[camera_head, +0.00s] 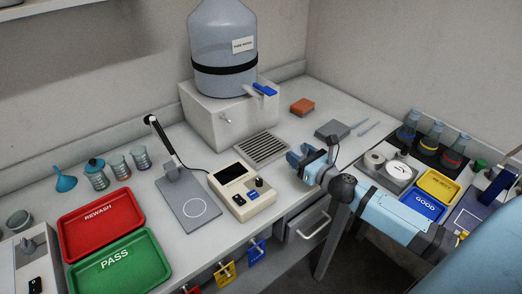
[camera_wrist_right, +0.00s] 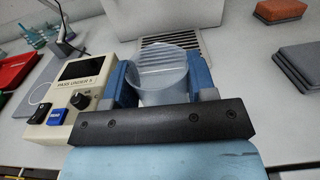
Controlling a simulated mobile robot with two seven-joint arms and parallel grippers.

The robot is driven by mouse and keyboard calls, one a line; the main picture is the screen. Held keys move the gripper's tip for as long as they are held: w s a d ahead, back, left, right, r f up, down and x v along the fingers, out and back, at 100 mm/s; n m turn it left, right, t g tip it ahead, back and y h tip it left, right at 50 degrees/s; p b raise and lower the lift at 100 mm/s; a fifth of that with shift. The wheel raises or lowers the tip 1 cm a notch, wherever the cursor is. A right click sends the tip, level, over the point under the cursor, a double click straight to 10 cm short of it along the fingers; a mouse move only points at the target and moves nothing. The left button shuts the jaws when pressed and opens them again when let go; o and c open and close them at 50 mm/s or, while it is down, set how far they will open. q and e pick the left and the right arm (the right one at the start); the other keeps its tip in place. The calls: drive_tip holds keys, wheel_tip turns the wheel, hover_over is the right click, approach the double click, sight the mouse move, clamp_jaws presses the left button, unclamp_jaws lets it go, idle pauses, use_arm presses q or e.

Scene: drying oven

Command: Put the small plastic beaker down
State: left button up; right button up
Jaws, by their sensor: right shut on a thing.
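My right gripper (camera_head: 304,160) is over the counter's front part, to the right of the slotted drain grate (camera_head: 262,148) in the head view. In the right wrist view, the gripper (camera_wrist_right: 160,86) has its two blue fingers on either side of a clear, round plastic beaker (camera_wrist_right: 160,68), shut on it. The beaker's open rim faces up toward the wrist camera. The grate (camera_wrist_right: 190,38) shows behind and through it. I cannot tell whether its base touches the counter. The beaker cannot be made out in the head view. My left gripper is out of view.
A beige meter (camera_head: 242,192) stands left of the gripper, and a white block with a large water bottle (camera_head: 224,50) behind. An orange sponge (camera_head: 302,106) and a grey pad (camera_head: 332,130) lie farther back. Red (camera_head: 101,217) and green (camera_head: 118,261) trays are at left.

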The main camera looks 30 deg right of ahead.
sight(295, 148)
drive_tip(key=w, duration=0.5)
drive_tip(key=shift+w+r, duration=0.2)
drive_tip(key=w, duration=0.8)
drive_tip(key=w+a, duration=0.1)
drive_tip(key=w, duration=0.3)
drive_tip(key=shift+w+f, duration=0.1)
drive_tip(key=shift+f, duration=0.05)
drive_tip(key=shift+w+a+f, duration=0.1)
wheel_tip(295, 148, down, 4)
drive_tip(key=shift+r+b, duration=0.25)
drive_tip(key=shift+b, duration=0.45)
drive_tip(key=shift+r, duration=0.1)
drive_tip(key=o, duration=1)
drive_tip(key=shift+c, duration=0.2)
